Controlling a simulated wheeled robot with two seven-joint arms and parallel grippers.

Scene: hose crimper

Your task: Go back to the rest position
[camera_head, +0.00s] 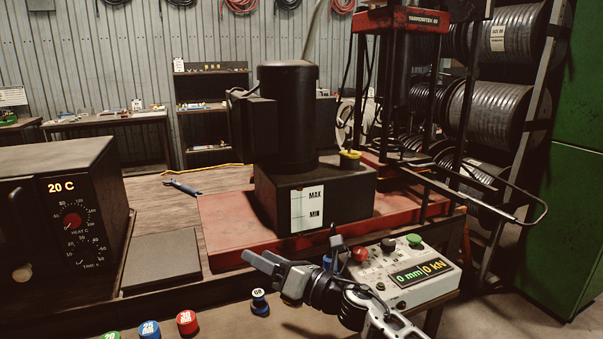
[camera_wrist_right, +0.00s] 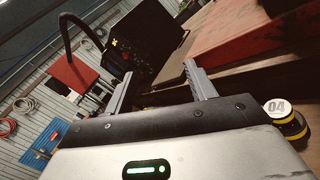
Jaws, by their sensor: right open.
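My right gripper (camera_head: 290,246) reaches in from the lower right of the head view, above the front of the bench, left of the control box (camera_head: 412,272). Its two fingers are apart with nothing between them; the right wrist view also shows the open, empty jaws (camera_wrist_right: 158,74). A small dark piece with a white numbered top (camera_head: 259,302) stands on the bench just below and left of the gripper. A similar piece with a yellow band (camera_wrist_right: 283,118) shows right of the jaws in the wrist view. My left gripper is not in view.
A black pump with a MAX/MIN gauge (camera_head: 307,207) stands on a red base (camera_head: 226,222) behind the gripper. An oven (camera_head: 72,205) reading 20 C is at left. Red (camera_head: 187,322), blue (camera_head: 149,330) and green caps line the front edge. A red press frame (camera_head: 405,20) rises at right.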

